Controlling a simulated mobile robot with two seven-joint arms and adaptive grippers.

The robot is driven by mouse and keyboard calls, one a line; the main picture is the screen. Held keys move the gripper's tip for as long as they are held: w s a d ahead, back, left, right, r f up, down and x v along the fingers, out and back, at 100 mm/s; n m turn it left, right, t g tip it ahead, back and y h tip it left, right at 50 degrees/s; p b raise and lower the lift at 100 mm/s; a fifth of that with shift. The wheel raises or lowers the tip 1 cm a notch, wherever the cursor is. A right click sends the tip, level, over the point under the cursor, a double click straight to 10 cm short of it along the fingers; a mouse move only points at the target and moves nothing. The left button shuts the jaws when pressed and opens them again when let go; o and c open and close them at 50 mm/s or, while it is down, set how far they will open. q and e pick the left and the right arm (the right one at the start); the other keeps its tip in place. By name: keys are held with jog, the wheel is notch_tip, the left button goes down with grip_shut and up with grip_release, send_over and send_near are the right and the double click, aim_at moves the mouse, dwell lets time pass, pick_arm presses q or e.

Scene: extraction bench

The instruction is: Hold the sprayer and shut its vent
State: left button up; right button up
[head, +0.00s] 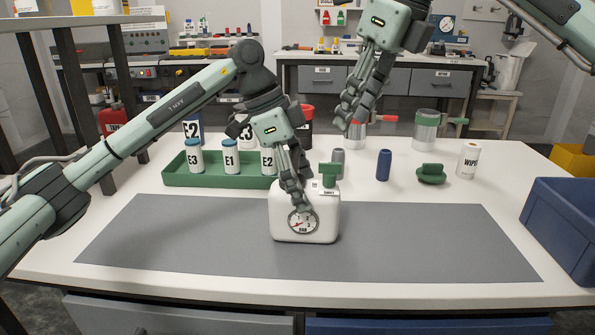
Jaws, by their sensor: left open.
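The sprayer (323,229) is a white tank with a round dial gauge (302,221) on its front, standing upright on the grey mat (420,240).
A green tray (220,182) with white bottles marked E3, E1 and E2 stands behind left. A grey cylinder, a blue cylinder (383,165), a green knob (431,174) and a wipes tub (467,160) stand behind right. A blue bin (562,225) is at the right edge. The mat's right half is clear.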

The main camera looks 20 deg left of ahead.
pick_arm(q)
jog(key=c, duration=1.3)
jog(key=shift+c, duration=0.2)
pick_arm(e)
jog(key=shift+c, duration=0.2)
